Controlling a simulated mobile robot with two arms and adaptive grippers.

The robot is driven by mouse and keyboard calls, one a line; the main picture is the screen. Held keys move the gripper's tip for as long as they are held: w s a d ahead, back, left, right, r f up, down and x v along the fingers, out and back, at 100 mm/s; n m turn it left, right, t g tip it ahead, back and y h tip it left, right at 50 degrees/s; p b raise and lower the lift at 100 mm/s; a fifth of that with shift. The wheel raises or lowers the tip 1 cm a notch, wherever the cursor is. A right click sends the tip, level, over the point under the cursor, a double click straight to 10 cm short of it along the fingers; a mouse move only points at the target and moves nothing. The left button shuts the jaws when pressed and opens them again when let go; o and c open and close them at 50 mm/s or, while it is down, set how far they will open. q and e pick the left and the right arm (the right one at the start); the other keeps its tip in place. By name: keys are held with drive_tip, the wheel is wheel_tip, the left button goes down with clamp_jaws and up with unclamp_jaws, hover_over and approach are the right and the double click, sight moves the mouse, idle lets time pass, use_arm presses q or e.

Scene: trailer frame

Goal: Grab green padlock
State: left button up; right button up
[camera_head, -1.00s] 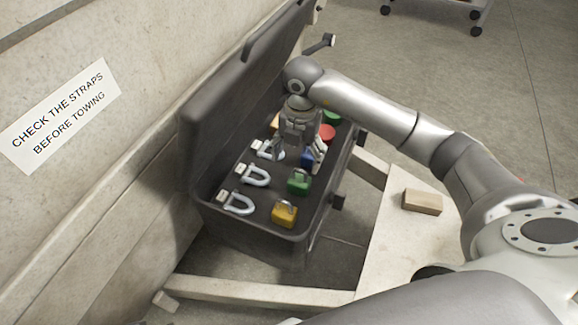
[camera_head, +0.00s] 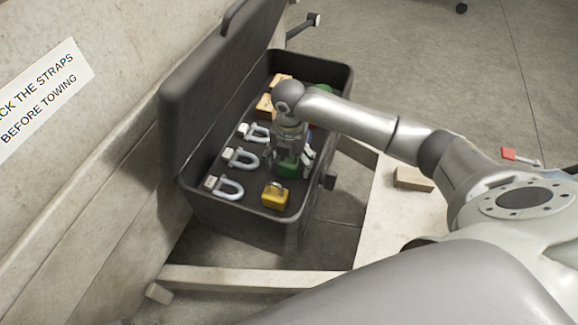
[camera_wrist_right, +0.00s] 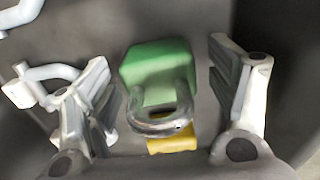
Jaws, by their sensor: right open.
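The green padlock (camera_head: 288,167) lies in the open dark toolbox (camera_head: 236,222), partly covered by my right gripper in the head view. In the right wrist view the green padlock (camera_wrist_right: 158,66) shows its metal shackle toward the camera. My right gripper (camera_head: 292,160) is over it, open, with one finger on each side of the padlock and a gap to each finger; in the wrist view the space between the fingers (camera_wrist_right: 165,95) holds the padlock. Whether the fingers are level with the padlock I cannot tell. My left gripper is not seen.
A yellow padlock (camera_head: 274,196) sits just in front of the green one. Several silver shackles (camera_head: 241,157) lie along the left. Another green item (camera_head: 318,87) is at the back of the box. The raised lid (camera_head: 205,95) stands at the left. A wooden block (camera_head: 412,179) lies outside.

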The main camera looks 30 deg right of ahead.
drive_tip(key=c, duration=1.4)
